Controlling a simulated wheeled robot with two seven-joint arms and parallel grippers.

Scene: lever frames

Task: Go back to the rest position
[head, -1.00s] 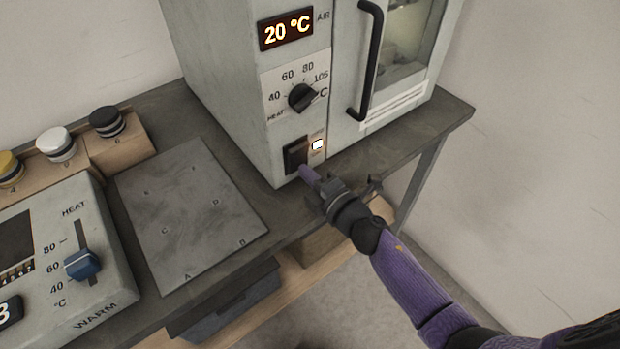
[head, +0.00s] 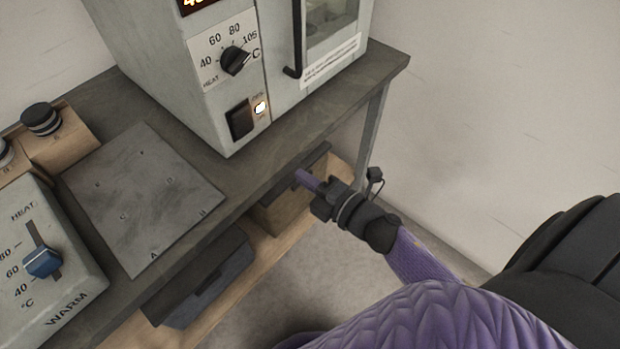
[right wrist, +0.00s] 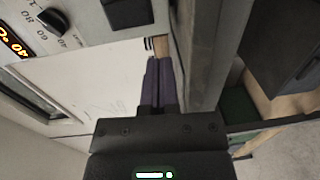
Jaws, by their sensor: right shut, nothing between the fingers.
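My right gripper (head: 302,176) is shut and empty, with its purple fingers together. It is in the air in front of the bench edge, below and to the right of the oven's black switch (head: 240,120) and apart from it. In the right wrist view the shut fingers (right wrist: 158,75) point up the picture, beside the bench edge. The oven (head: 165,65) stands on the bench, with a lit white lamp (head: 260,107) beside the switch. My left gripper is not in view.
The grey bench (head: 310,130) carries a flat lettered plate (head: 140,195), a warmer with a blue slider (head: 43,262), and black-capped jars (head: 42,119). Bins (head: 200,285) sit on the shelf below. The floor in front of the bench is clear.

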